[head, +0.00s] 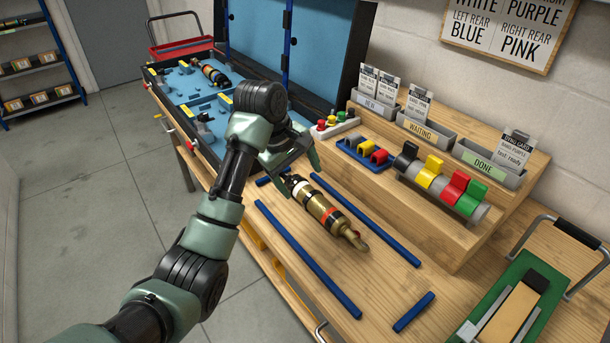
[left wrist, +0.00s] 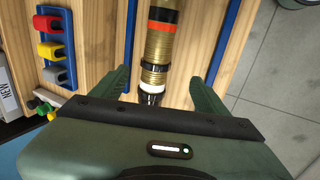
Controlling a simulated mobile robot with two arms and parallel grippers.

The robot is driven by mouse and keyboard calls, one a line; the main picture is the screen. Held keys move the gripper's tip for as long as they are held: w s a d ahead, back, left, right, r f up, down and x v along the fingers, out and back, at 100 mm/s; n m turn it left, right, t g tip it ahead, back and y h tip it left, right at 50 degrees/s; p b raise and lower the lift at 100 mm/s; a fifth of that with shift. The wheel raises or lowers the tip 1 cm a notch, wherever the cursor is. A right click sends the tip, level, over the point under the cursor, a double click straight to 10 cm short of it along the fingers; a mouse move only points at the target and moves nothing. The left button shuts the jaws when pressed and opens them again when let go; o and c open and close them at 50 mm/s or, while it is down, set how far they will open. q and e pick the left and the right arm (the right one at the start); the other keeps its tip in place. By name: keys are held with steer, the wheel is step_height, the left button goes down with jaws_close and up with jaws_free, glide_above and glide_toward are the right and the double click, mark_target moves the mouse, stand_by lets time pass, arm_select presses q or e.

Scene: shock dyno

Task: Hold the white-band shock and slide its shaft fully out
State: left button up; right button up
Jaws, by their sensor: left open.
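A brass-coloured shock (head: 318,206) lies on the wooden bench between blue rails, with a white band near its upper-left end and an orange-red band near its middle. The left wrist view shows its threaded body (left wrist: 157,55), with the black and white end nearest the palm. My left gripper (head: 296,170) is open at that end. In the left wrist view its two fingers (left wrist: 160,82) stand on either side of the shock, with gaps to both. The shock's far end is cut off in that view. My right gripper is not in view.
Blue rails (head: 307,258) flank the shock. A wooden riser (head: 455,235) holds coloured clips and grey card trays. A second shock (head: 215,76) lies in the blue-lined machine (head: 185,88) at the back. A green mat (head: 488,310) is at front right.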

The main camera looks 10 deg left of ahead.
mark_target(317, 202)
arm_select(q)
steer(key=x, duration=0.3)
steer(key=d+x, duration=0.1)
steer(key=x, duration=0.7)
steer(key=shift+s+d+f, duration=0.1)
steer(key=shift+s+d, duration=0.15)
steer(key=shift+d, duration=0.1)
jaws_close()
stand_by(1.6)
